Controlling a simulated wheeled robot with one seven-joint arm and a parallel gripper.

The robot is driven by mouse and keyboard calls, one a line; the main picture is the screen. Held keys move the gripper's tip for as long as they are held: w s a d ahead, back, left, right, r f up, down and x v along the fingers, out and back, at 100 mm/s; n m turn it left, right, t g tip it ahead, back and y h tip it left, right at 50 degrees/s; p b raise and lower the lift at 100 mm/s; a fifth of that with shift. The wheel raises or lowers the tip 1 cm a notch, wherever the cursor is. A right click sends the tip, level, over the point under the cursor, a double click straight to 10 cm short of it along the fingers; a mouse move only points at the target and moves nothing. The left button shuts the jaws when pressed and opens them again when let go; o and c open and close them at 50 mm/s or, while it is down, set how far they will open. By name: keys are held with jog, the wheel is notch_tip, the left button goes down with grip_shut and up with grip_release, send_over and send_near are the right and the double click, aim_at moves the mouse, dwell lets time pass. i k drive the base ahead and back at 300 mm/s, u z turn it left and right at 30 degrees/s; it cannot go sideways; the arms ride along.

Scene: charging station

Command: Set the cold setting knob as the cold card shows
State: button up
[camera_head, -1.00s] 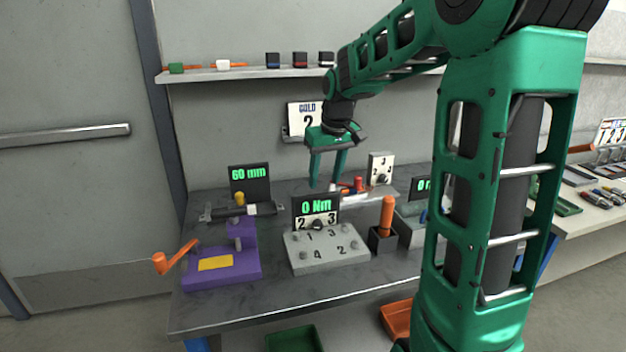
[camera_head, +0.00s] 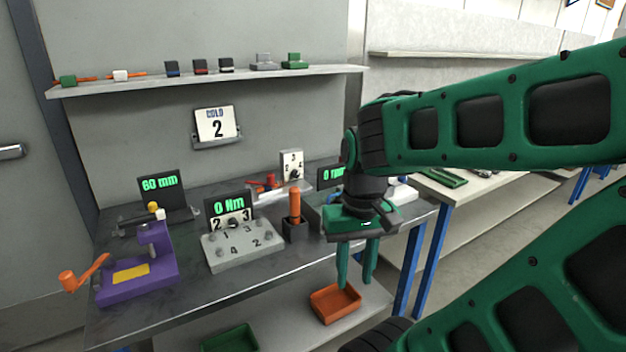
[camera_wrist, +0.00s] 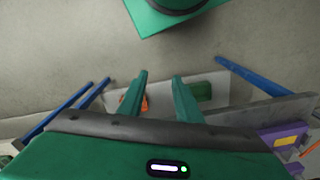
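The cold card (camera_head: 217,124) is on the back wall and reads "COLD 2". A white dial plate with a dark knob (camera_head: 294,173) stands at the back of the bench; a "3" shows above the knob. A second dark knob (camera_head: 233,223) sits on a plate marked 2 and 3 below the "0 Nm" display. I cannot tell from labels which knob is the cold one, nor read either pointer. My gripper (camera_head: 355,278) is open and empty, pointing down by the bench's front right edge, apart from both knobs. Its spread fingers show in the wrist view (camera_wrist: 160,80).
An orange-handled tool (camera_head: 295,205) stands upright in a dark holder. A grey numbered block (camera_head: 238,252) and a purple crank device (camera_head: 140,275) are on the bench (camera_head: 190,305). An orange tray (camera_head: 335,303) and a green tray (camera_head: 230,340) lie below. A shelf (camera_head: 200,82) runs above.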

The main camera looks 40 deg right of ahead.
aim_at(295, 173)
jog(key=k, duration=1)
jog(key=z, duration=0.4)
jog(key=i, duration=0.75)
jog(key=z, duration=0.4)
jog(key=i, duration=1.05)
jog(key=u, duration=0.4)
